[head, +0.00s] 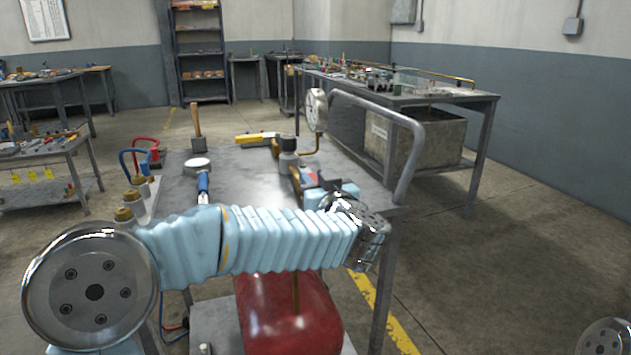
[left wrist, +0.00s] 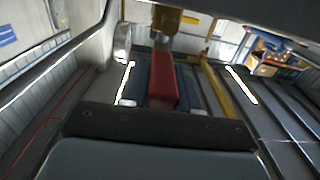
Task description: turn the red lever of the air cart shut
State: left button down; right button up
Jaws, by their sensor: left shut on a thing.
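The air cart (head: 235,165) stands in front of me with a grey metal top and a red tank (head: 290,315) below. In the left wrist view the red lever (left wrist: 163,84) runs from a brass valve body (left wrist: 166,20) toward the camera, between the dark pads of my left gripper (left wrist: 161,95). In the head view my left gripper (head: 318,188) is at the right part of the cart top, shut on the lever. The gripper and arm hide most of the lever there. My right gripper is out of view.
A pressure gauge (head: 316,110) and a bent grey handle rail (head: 400,115) rise close beside the gripper. A hammer (head: 196,125), a blue-handled tool (head: 203,185) and brass fittings (head: 130,200) are on the left of the cart.

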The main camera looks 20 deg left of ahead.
pick_arm(q)
jog(key=shift+s+a+m+t+h, duration=0.25)
jog(key=shift+a+m+t+h, duration=0.25)
jog(key=shift+h, duration=0.3)
jog(key=shift+s+a+m+t+h, duration=0.3)
jog(key=shift+a+m+h, duration=0.15)
jog(key=shift+m+h, duration=0.3)
jog(key=shift+s+a+f+m+t+h+b, duration=0.15)
jog(key=shift+a+m+t+h+b, duration=0.4)
jog(key=shift+h, duration=0.7)
jog(key=a+m+h+b, duration=0.1)
jog(key=m+h+b, duration=0.1)
jog(key=h, duration=0.1)
jog(key=shift+a+f, duration=0.1)
jog(key=shift+a, duration=0.1)
jog(key=shift+s+a+m+h+b, duration=0.1)
jog(key=shift+a+m+h+b, duration=0.2)
jog(key=shift+m+h+b, duration=0.35)
jog(key=shift+a+m+h+b, duration=0.25)
jog(key=shift+h+b, duration=0.15)
jog(key=shift+h, duration=0.15)
jog(key=shift+r, duration=0.2)
